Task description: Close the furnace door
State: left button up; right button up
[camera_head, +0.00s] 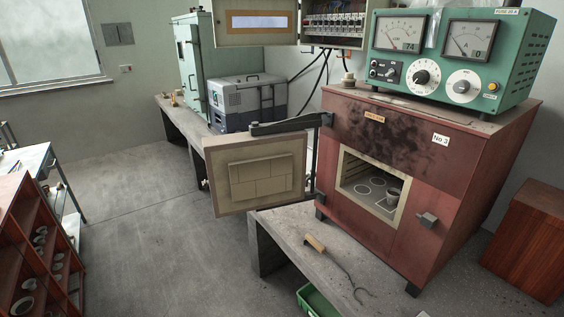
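The furnace (401,232) is a red-brown box labelled No 3, standing on the concrete bench (290,230). Its front opening shows a pale frame and a lit interior with a small cup (393,196) inside. The furnace door (256,172) hangs wide open to the left of the furnace, its brick-lined inner face toward me. A dark hinge arm (290,124) joins the door's top to the furnace's left side. A dark latch block (427,219) sits to the right of the opening. Neither of my grippers is in view.
A hooked tool with a wooden handle (316,243) lies on the bench in front of the furnace. A green control box (454,55) with dials stands on top. A green tray (315,301) is below the bench front.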

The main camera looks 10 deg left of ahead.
aim_at(263, 168)
jog(key=u, duration=0.2)
jog(key=i, duration=0.6)
jog(key=u, duration=0.3)
jog(key=k, duration=0.5)
jog(key=u, duration=0.65)
jog(key=i, duration=0.75)
jog(key=z, duration=0.8)
